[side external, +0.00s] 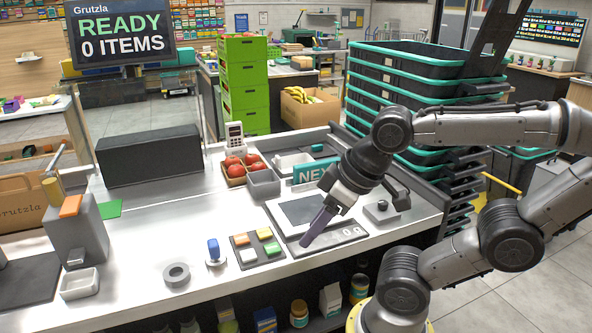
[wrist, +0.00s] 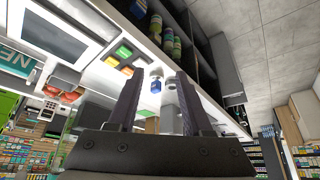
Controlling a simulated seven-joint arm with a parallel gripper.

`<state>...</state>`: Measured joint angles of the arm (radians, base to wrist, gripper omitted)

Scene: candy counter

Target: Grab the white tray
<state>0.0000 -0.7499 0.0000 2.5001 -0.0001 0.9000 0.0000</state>
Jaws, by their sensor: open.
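The small white tray (side external: 80,284) sits on the white counter at the far left front in the side view, beside a grey box-shaped stand. It looks empty. My gripper (side external: 310,237) is open and empty above the right part of the counter, close to the flat panel of the scale, far to the right of the tray. In the wrist view the two dark fingers (wrist: 158,76) stand apart with nothing held between them. I cannot make out the white tray clearly in the wrist view.
Between gripper and tray are a pad of coloured buttons (side external: 257,248), a blue-topped stamp (side external: 214,252) and a grey tape roll (side external: 176,275). A long black box (side external: 150,156) and a tomato basket (side external: 238,175) stand behind. Stacked black crates (side external: 400,62) rise behind my arm.

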